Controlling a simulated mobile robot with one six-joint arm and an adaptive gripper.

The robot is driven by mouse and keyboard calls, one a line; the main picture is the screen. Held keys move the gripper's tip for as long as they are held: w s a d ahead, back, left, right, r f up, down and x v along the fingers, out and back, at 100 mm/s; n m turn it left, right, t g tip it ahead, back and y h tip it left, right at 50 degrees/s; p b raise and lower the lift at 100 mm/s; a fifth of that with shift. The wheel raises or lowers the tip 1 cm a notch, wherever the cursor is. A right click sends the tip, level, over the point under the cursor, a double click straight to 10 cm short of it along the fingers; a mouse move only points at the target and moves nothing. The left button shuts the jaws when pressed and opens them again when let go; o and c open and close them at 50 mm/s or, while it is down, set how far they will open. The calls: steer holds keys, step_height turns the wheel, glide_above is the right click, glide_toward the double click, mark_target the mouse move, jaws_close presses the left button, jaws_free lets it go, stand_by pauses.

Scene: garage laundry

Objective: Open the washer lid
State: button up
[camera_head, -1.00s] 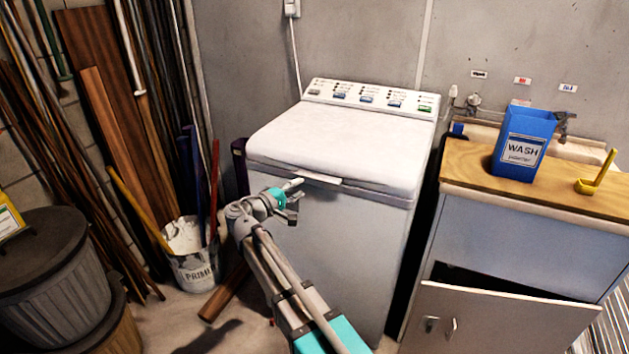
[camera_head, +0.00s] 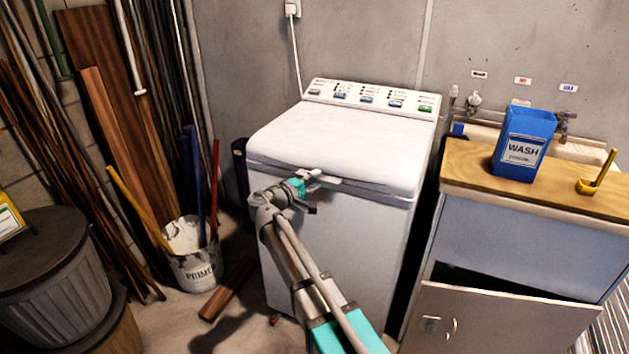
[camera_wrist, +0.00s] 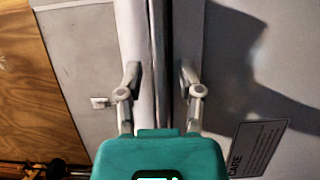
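The white washer (camera_head: 330,250) stands against the wall, and its lid (camera_head: 335,145) lies down flat. A small pale handle tab (camera_head: 325,179) sticks out at the lid's front edge. My gripper (camera_head: 312,194) is at this front edge, by the tab, and partly covers it. In the wrist view my gripper (camera_wrist: 160,72) has its two fingers apart. A pale edge strip (camera_wrist: 132,30) and a dark seam run between the fingers. I cannot tell whether either finger touches the lid or tab.
To the right stands a cabinet with a wooden top (camera_head: 465,170), a blue WASH box (camera_head: 522,150), a yellow scoop (camera_head: 590,185) and an open lower door (camera_head: 500,320). To the left are a paint bucket (camera_head: 195,265), leaning boards and bins. The washer's lid top is clear.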

jaws_close()
steer(key=shift+r, duration=0.15)
